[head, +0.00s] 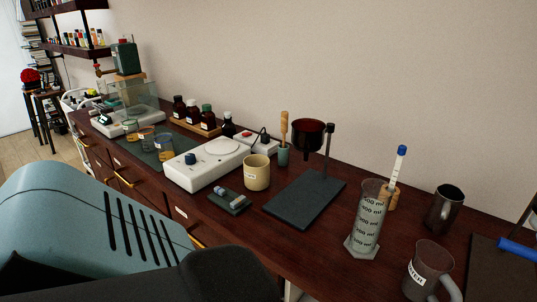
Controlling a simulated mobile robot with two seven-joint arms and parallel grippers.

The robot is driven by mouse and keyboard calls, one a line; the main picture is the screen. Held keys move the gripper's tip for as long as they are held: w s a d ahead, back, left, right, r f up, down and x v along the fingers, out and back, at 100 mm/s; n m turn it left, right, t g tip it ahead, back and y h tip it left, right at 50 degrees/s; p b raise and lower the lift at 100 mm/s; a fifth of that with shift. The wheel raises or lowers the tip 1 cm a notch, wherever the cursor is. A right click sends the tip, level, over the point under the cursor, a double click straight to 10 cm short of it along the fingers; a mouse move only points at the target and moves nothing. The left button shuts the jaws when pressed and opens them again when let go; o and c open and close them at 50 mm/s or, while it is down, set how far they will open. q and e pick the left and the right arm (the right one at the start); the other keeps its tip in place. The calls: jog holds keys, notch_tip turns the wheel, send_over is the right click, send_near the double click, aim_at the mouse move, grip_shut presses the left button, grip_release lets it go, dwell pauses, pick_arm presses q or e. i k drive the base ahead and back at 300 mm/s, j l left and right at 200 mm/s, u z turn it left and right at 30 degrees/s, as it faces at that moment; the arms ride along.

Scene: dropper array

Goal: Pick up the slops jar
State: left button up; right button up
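A cream-coloured open jar (257,174) with a small white label stands upright near the middle of the dark wooden bench. It is the likeliest slops jar, but its label is too small to read. Neither of my grippers is in view. Teal and black parts of my own body fill the lower left and hide part of the bench front.
A white hotplate (206,163) is left of the jar, and a small dark tray (240,206) is in front. A dark stand base (303,200) carries a brown funnel (308,133). A measuring cylinder (366,222) and a labelled jug (426,268) stand right.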

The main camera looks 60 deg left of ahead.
aim_at(257, 173)
jog(key=j+u, duration=0.15)
jog(key=u, duration=1.45)
jog(key=i+j, duration=0.4)
jog(key=i, duration=0.15)
